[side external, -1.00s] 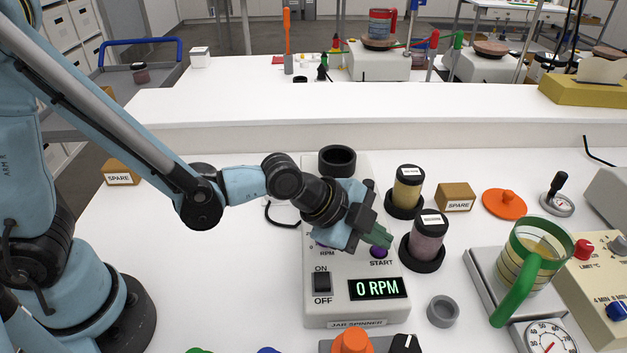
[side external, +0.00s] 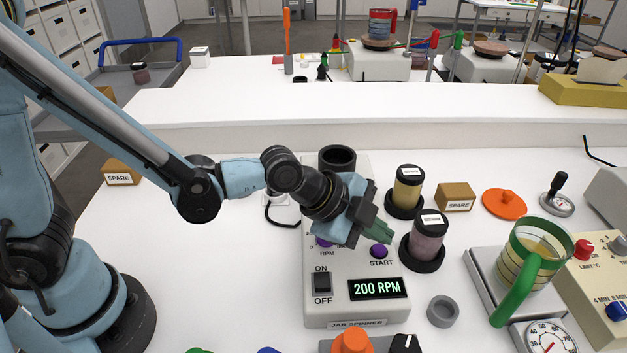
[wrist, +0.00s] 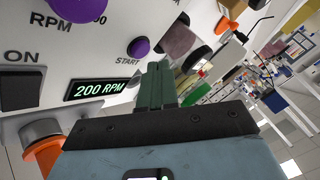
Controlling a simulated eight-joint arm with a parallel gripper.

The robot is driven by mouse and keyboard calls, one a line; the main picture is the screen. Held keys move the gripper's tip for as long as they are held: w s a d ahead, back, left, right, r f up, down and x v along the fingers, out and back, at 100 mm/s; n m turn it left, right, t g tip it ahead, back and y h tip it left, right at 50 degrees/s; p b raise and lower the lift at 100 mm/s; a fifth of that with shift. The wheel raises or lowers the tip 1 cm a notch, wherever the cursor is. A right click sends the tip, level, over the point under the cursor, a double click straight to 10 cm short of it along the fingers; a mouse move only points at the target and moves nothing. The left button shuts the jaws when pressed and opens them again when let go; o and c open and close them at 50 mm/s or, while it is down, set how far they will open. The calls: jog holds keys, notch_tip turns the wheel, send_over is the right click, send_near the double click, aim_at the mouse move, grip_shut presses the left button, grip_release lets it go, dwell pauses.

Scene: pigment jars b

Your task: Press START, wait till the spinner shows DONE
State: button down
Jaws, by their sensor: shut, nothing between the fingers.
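The jar spinner (side external: 330,305) stands in the middle of the bench in the side view. Its display (side external: 377,288) reads 200 RPM, and the wrist view's display (wrist: 101,88) reads the same. The purple START button (side external: 379,251) is uncovered; it also shows in the wrist view (wrist: 139,47). My gripper (side external: 384,232) is shut and empty, its green fingers just above the START button and apart from it. The purple RPM knob (side external: 324,242) is partly hidden behind my gripper. The ON/OFF switch (side external: 322,283) is on the spinner's left. The black ring holder (side external: 337,158) at the spinner's back looks empty.
Two lidded jars, one yellow (side external: 407,190) and one pink (side external: 428,235), stand in black rings to the right. A grey ring (side external: 442,311) lies nearer the front. A green-handled jug (side external: 535,262) stands farther right. The bench left of the spinner is mostly clear.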

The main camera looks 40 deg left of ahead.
aim_at(374, 250)
jog(key=shift+r, duration=3.1)
jog(key=s+a+n+y, duration=0.3)
jog(key=a+n, duration=0.5)
jog(key=a, duration=0.3)
jog(key=s+a+n+y, duration=0.2)
jog(key=s+a+n, duration=0.3)
jog(key=a+n, duration=0.3)
jog(key=a, duration=0.4)
jog(key=shift+s+r+n+y, duration=0.15)
jog(key=shift+s+n+y, duration=0.15)
jog(key=shift+n+y, duration=0.1)
dwell(2.2)
